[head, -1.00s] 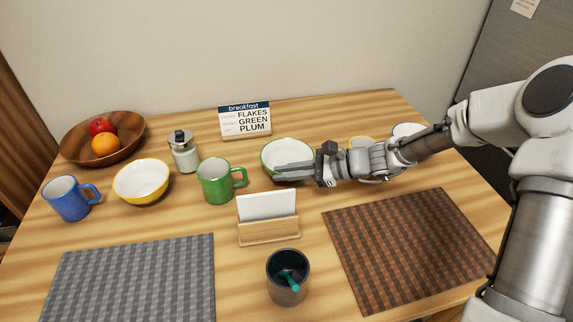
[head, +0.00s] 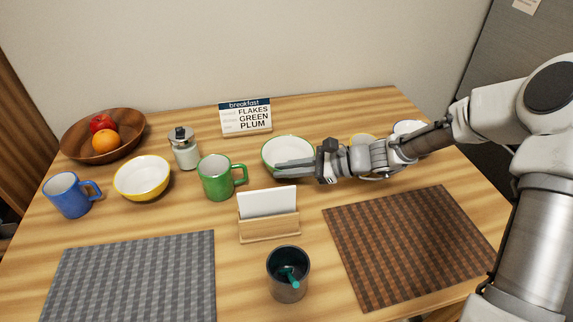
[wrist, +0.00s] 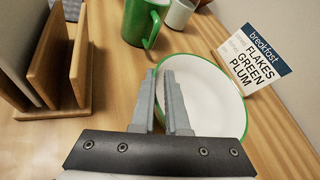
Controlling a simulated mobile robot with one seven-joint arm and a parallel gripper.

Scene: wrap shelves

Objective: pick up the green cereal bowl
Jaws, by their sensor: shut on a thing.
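The green cereal bowl (head: 288,146), white inside with a green rim, is at the middle back of the table, in front of the breakfast sign. In the wrist view the bowl (wrist: 215,90) fills the area ahead and right of the fingers. My gripper (head: 279,169) reaches in from the right and is shut on the bowl's near rim. In the wrist view my gripper's fingers (wrist: 158,74) lie on either side of the rim. The bowl looks level. I cannot tell whether its base is clear of the table.
A wooden holder (head: 268,226) is in front. The breakfast sign (head: 245,117) stands behind. A yellow-rimmed bowl (head: 141,177) is farther left. More crockery sits partly behind my arm.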

